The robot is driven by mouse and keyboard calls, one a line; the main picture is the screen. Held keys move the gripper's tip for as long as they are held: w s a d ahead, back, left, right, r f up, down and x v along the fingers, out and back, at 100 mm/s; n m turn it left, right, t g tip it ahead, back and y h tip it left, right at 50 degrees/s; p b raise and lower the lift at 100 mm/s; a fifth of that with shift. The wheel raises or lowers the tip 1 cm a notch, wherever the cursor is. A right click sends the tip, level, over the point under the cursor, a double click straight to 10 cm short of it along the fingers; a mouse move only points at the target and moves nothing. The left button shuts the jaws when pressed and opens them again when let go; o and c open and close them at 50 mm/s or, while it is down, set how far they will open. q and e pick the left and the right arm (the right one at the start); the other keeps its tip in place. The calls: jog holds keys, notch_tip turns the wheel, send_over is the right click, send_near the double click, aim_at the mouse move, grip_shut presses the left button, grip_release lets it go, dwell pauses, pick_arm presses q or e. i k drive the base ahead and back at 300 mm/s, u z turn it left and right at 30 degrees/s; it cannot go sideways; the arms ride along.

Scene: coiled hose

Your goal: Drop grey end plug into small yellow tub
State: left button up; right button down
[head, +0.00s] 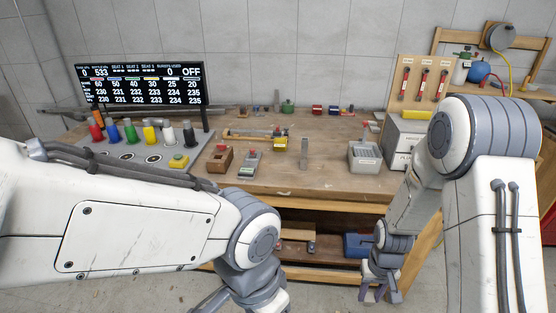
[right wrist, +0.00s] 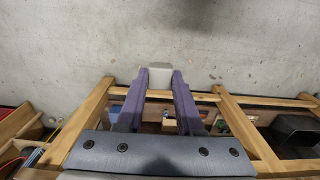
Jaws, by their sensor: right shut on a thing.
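My right gripper (head: 380,295) hangs in front of the workbench, lower than its top, at the lower right of the head view. In the right wrist view its two purple-grey fingers (right wrist: 160,82) are shut on a pale grey block, taken as the grey end plug (right wrist: 160,68), at their tips. The plug cannot be made out in the head view. A small yellow tub-like thing (head: 416,113) sits on the grey drawer unit at the bench's right; its inside does not show clearly. My left gripper (head: 240,300) is at the bottom edge, partly cut off.
A dark display (head: 140,85) and coloured knobs stand at left. The drawer unit (head: 404,138) is partly behind my right arm. A lower shelf holds several items.

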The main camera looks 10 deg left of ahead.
aim_at(280, 146)
jog(key=u, duration=0.9)
jog(key=i, duration=0.9)
jog(key=u, duration=0.15)
